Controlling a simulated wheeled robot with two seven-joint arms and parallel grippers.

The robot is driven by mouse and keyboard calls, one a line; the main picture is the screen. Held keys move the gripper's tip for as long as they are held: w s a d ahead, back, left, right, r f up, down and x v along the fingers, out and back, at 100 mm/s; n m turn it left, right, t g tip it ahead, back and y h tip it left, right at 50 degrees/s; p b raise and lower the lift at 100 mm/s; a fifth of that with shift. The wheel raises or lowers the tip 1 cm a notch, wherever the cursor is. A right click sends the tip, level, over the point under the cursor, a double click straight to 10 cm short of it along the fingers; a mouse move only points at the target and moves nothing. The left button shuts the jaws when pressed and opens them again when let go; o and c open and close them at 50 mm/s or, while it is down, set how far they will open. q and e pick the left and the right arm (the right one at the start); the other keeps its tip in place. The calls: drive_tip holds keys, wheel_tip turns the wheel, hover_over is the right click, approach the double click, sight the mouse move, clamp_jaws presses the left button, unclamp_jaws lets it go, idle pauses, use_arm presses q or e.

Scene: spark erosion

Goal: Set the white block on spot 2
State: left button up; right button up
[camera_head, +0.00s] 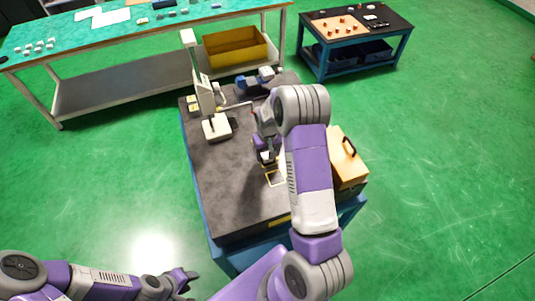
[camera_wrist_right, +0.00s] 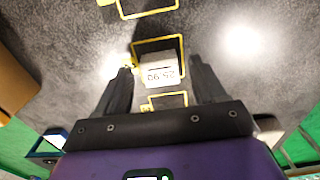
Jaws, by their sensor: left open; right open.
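The white block (camera_wrist_right: 159,72) shows in the right wrist view, with printed digits upside down on its face. It sits inside or over the middle yellow square outline (camera_wrist_right: 158,40) on the dark table top. My right gripper (camera_wrist_right: 160,68) is open, with one finger on each side of the block and a gap to each. My left gripper (camera_head: 186,279) is open and empty, off the table's front left. I cannot read which outline is spot 2.
Other yellow outlines lie beyond (camera_wrist_right: 148,12) and nearer (camera_wrist_right: 165,100). On the dark table (camera_head: 225,185) stand a white upright instrument (camera_head: 214,126), a blue device (camera_head: 256,83) and an orange-tan case (camera_head: 345,160). The table's left front is clear.

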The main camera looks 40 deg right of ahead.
wheel_tip(320, 180, up, 11)
idle(0.3)
